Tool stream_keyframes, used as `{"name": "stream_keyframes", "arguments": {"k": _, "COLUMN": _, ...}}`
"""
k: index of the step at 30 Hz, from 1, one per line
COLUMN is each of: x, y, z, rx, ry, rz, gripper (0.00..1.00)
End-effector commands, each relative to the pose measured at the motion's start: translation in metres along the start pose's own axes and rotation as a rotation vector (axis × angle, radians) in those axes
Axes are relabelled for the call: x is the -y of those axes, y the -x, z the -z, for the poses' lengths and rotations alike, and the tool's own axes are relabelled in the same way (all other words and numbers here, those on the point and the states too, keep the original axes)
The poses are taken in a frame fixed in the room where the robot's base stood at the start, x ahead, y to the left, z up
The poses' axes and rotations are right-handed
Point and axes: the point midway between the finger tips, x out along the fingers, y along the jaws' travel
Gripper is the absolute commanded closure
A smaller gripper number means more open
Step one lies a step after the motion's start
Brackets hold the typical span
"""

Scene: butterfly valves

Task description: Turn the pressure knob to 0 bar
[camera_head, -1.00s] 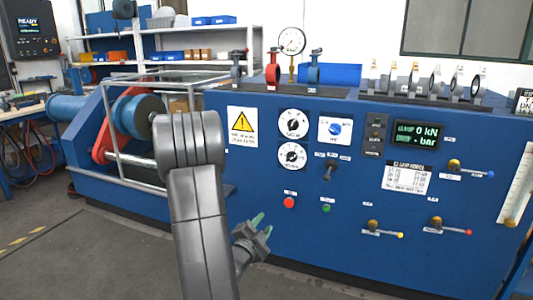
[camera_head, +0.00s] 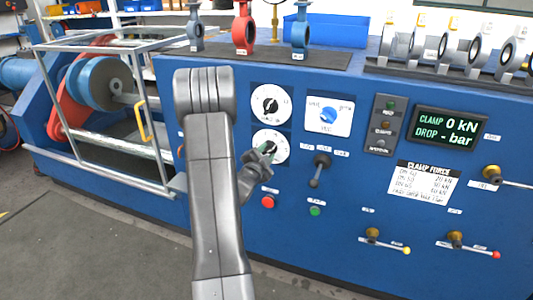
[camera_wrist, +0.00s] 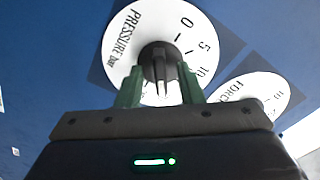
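The pressure knob (camera_wrist: 158,62) is a black knob on a round white dial (camera_wrist: 118,48) marked "PRESSURE bar", with 0, 5 and 10 visible. In the head view it is the lower of two white dials (camera_head: 281,145), partly covered by my gripper (camera_head: 263,153). In the wrist view my gripper (camera_wrist: 160,88) has its two green fingers apart, one on each side of the knob's lower part, with gaps visible. I cannot tell where the knob points. The lower part of the dial is hidden behind my gripper.
The force dial (camera_wrist: 252,95) is close beside the pressure dial; it is the upper dial in the head view (camera_head: 271,104). A blue selector (camera_head: 328,115), a black lever (camera_head: 319,170), a red button (camera_head: 267,202) and a green button (camera_head: 315,211) are nearby. The display (camera_head: 446,129) reads "0 kN" and "- bar".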

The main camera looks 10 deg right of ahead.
Motion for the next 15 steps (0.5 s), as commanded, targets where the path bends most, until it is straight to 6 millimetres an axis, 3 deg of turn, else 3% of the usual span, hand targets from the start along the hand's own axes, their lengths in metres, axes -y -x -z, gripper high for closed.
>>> {"name": "stream_keyframes", "arguments": {"k": 10, "x": -0.0006, "y": -0.0054, "z": 0.0, "rx": 0.001, "ry": 0.0, "rz": -0.001, "gripper": 0.66}}
{"name": "stream_keyframes", "arguments": {"k": 11, "x": -0.0005, "y": -0.0053, "z": 0.0, "rx": 0.001, "ry": 0.0, "rz": -0.001, "gripper": 0.68}}
{"name": "stream_keyframes", "arguments": {"k": 15, "x": -0.0004, "y": -0.0052, "z": 0.0, "rx": 0.0, "ry": 0.0, "rz": -0.001, "gripper": 0.96}}
